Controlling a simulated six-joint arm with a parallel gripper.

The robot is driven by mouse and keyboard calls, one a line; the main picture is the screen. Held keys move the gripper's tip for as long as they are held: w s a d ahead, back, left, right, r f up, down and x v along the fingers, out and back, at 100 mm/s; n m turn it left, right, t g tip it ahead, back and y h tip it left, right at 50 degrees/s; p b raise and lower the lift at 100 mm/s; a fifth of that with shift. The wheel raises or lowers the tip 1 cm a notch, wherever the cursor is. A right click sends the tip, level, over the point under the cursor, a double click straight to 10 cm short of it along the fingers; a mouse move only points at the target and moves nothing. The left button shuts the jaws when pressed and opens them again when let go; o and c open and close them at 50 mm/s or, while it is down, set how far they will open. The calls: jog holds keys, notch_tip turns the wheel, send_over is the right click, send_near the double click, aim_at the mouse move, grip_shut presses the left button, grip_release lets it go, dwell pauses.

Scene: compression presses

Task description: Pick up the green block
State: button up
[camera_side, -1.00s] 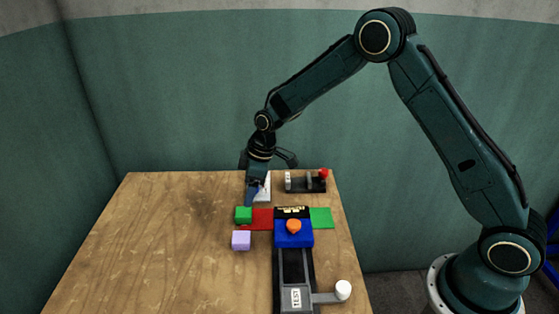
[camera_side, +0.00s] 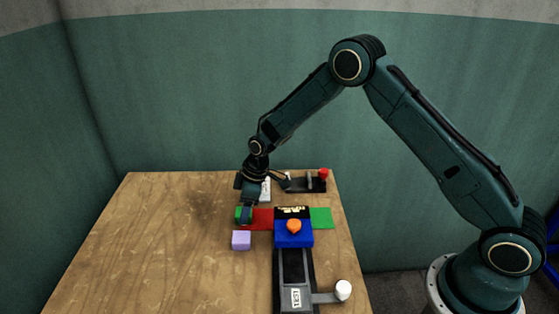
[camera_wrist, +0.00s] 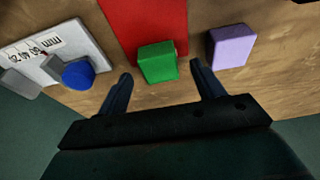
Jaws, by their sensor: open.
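The green block (camera_wrist: 158,62) sits in the wrist view just ahead of my gripper (camera_wrist: 160,80), roughly between the lines of its two fingers. My gripper is open and empty, its fingers apart on either side. In the side view my gripper (camera_side: 246,218) is low over the green block (camera_side: 238,214) and hides much of it. The block is by the left end of a red patch (camera_side: 263,218). Whether a finger touches the block cannot be told.
A lilac block (camera_side: 241,240) stands close in front of the green one. A red-knobbed device (camera_side: 308,184) is behind. The table's left side is clear.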

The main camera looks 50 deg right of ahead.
jog(key=shift+w+a+f, duration=0.1)
jog(key=shift+f, duration=0.5)
jog(key=c, duration=1)
